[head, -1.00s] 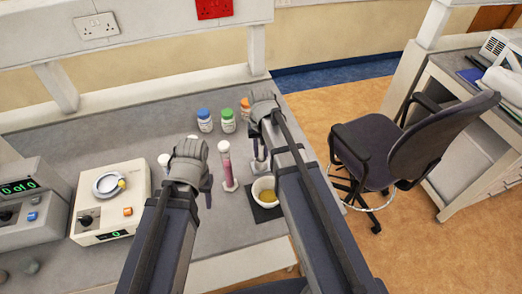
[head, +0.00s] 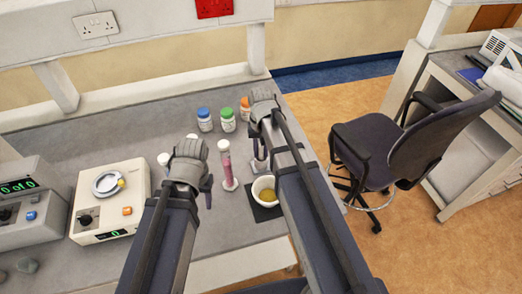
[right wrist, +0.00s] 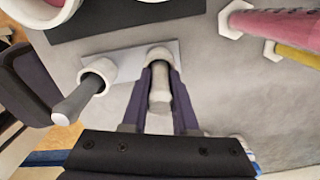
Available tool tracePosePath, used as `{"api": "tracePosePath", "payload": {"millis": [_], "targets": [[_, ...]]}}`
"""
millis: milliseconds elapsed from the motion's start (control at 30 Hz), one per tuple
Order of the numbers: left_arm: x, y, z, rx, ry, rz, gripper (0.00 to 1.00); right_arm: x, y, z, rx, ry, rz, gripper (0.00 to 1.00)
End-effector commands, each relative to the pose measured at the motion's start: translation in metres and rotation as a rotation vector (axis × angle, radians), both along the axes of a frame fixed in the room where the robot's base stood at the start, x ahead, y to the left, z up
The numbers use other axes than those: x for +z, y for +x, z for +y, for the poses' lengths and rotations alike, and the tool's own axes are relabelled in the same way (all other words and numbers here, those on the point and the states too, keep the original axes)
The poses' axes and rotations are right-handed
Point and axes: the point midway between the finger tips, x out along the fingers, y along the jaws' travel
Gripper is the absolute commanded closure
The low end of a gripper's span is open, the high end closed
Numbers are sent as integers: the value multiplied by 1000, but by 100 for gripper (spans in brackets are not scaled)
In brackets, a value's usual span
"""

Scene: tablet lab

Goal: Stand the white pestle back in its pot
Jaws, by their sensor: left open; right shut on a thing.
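My right gripper (right wrist: 160,98) is shut on the white pestle (right wrist: 160,96). The pestle's far end overlaps the mouth of a white pot (right wrist: 158,54) on a pale plate (right wrist: 125,60); I cannot tell how deep it sits inside. A second white pot (right wrist: 103,70) on the same plate holds a grey pestle (right wrist: 80,98), which leans out of it. In the head view my right arm mostly hides the pots and the right gripper (head: 260,158). My left gripper (head: 207,190) is open and empty above the bench, left of the pink cylinder.
A white mortar (head: 263,189) stands on a dark mat near the bench's right edge. A pink cylinder (head: 227,165) stands between my grippers. Capped bottles (head: 228,119) stand behind. A balance (head: 112,198) is at left. The front middle of the bench (head: 215,240) is clear.

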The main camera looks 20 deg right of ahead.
Motion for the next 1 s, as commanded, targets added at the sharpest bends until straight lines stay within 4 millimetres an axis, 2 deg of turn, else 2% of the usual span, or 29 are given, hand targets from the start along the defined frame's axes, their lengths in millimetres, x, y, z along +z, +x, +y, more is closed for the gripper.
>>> {"api": "tracePosePath", "payload": {"millis": [367, 400, 700, 1000], "targets": [[-1, 0, 0, 0, 0, 0, 50, -1, 0, 0, 0, 0, 0, 100], [-1, 0, 0, 0, 0, 0, 50, -1, 0, 0, 0, 0, 0, 70], [-1, 0, 0, 0, 0, 0, 50, -1, 0, 0, 0, 0, 0, 38], [0, 0, 0, 0, 0, 0, 50, 0, 0, 0, 0, 0, 0, 38]]}}
